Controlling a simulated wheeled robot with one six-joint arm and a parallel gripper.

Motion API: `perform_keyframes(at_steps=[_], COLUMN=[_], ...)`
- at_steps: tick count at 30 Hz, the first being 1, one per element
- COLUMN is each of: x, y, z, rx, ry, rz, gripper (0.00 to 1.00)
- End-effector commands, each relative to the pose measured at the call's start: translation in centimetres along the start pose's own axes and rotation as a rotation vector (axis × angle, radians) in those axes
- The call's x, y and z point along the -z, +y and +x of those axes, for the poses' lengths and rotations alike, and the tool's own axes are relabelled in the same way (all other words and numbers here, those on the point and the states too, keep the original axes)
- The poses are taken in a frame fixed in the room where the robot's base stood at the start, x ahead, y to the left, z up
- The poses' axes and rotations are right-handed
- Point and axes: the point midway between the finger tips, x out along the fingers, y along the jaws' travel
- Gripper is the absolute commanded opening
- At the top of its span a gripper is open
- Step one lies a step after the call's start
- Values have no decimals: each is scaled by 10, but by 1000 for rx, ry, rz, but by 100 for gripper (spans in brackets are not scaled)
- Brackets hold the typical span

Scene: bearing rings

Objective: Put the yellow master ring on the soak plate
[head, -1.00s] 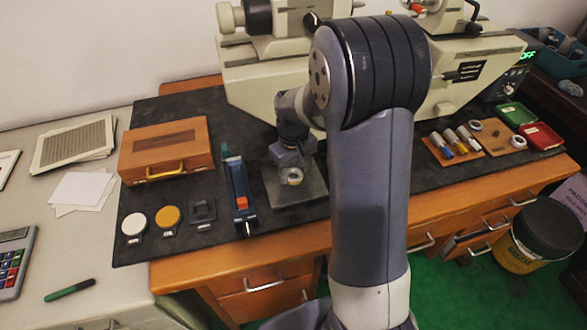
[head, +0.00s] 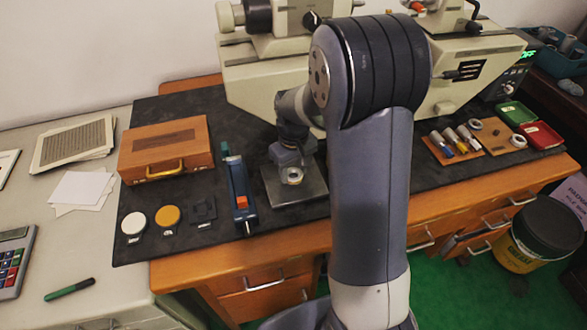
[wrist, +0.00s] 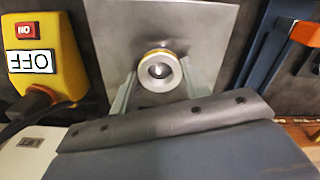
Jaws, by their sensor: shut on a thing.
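The yellow master ring (wrist: 160,72) shows in the wrist view as a silvery ring with a yellow band at its far edge. My gripper (wrist: 159,92) is shut on it, one finger on each side. The soak plate (wrist: 205,25) is a flat grey metal plate beyond and around the ring. In the head view the plate (head: 313,190) lies on the dark mat, with my gripper (head: 292,176) and the ring over it. I cannot tell whether the ring touches the plate.
A blue stand with an orange part (head: 240,200) is close left of the plate. A large cream machine (head: 260,80) stands behind. A yellow switch box (wrist: 45,50) shows in the wrist view.

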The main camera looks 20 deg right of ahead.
Motion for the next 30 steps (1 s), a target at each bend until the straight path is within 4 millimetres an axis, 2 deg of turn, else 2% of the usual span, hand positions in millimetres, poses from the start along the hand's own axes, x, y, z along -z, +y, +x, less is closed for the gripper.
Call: perform_keyframes(at_steps=[20, 21, 30], x=[0, 0, 0], y=[0, 0, 0], z=[6, 6, 6], rx=[0, 0, 0], ry=[0, 1, 0], rz=[0, 0, 0], gripper=[18, 46, 70])
